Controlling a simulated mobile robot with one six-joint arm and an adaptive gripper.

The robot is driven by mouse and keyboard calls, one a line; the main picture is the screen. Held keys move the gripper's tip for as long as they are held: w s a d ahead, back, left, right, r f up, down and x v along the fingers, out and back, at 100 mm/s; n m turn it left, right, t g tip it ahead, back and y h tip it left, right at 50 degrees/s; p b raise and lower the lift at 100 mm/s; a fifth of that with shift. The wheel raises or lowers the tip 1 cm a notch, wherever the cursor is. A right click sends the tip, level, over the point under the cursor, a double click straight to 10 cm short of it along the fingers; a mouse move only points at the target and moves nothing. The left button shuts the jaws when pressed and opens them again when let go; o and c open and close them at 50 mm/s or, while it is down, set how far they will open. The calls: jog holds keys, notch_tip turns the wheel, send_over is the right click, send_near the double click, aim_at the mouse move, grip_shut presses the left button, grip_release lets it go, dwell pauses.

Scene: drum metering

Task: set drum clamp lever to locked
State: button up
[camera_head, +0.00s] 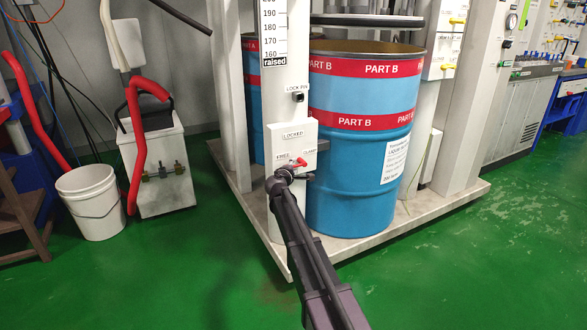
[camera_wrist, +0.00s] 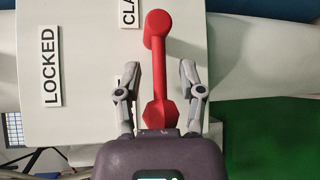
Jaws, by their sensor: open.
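The red drum clamp lever (camera_wrist: 158,75) stands out from a pale plate (camera_wrist: 90,20). In the wrist view it runs from a thick round end near the partly cropped "CLA" label (camera_wrist: 128,12) down to a faceted end. My gripper (camera_wrist: 160,67) is open, with one finger on each side of the lever; gaps show between fingers and lever. The "LOCKED" label (camera_wrist: 51,66) is left of it. In the head view the lever (camera_head: 301,162) is small, below "LOCKED" and between "FREE" and "CLAMP". My gripper (camera_head: 287,173) is beside it and hides part of it.
A blue drum (camera_head: 345,185) with red "PART B" bands stands right of the lever's post on a pale platform (camera_head: 400,222). A white bucket (camera_head: 92,203) and a white box unit (camera_head: 163,190) with a red hose stand left. Green floor in front is clear.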

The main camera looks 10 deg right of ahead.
grip_shut()
jog(key=shift+a, duration=0.1)
